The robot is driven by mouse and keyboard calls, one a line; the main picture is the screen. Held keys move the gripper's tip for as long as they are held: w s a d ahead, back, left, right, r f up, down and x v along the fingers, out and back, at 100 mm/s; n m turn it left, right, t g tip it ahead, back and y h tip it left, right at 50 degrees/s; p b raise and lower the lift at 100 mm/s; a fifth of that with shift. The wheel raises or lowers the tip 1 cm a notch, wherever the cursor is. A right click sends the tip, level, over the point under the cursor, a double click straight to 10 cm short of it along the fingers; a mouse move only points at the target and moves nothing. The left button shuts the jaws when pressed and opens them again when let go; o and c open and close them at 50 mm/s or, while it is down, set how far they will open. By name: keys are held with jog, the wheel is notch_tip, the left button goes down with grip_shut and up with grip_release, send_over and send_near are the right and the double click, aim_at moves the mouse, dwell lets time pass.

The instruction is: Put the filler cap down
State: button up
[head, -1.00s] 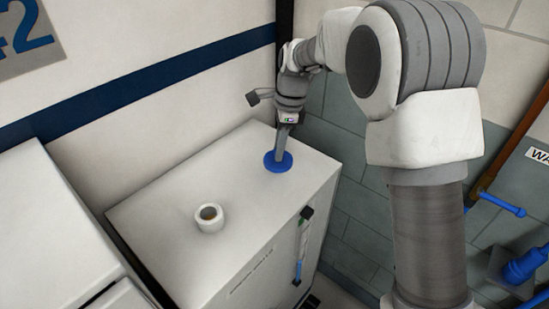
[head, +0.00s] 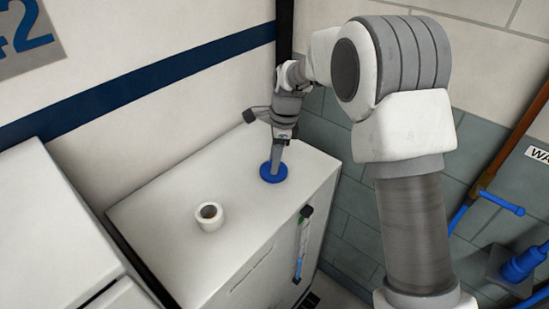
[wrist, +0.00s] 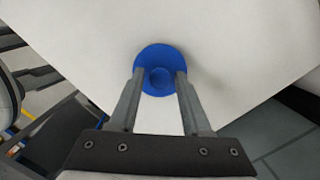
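The filler cap (head: 267,178) is a blue disc with a round raised knob in its middle. It is at the far right part of the white tank's top (head: 165,210), and I cannot tell whether it touches the surface. My gripper (head: 276,163) points down at it. In the wrist view, the two fingers of my gripper (wrist: 160,75) are on either side of the knob of the cap (wrist: 159,52), and they appear shut on it. The white filler neck (head: 210,222) stands open, to the left of the cap and nearer the front.
The tank's top is bare around the neck and the cap. A wall with a blue stripe (head: 150,90) runs behind it. A sight gauge (head: 302,245) is on the tank's front. A white cabinet (head: 50,220) stands at left; blue-handled pipes (head: 500,202) are at right.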

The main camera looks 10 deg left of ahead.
jog(key=shift+o, duration=0.5)
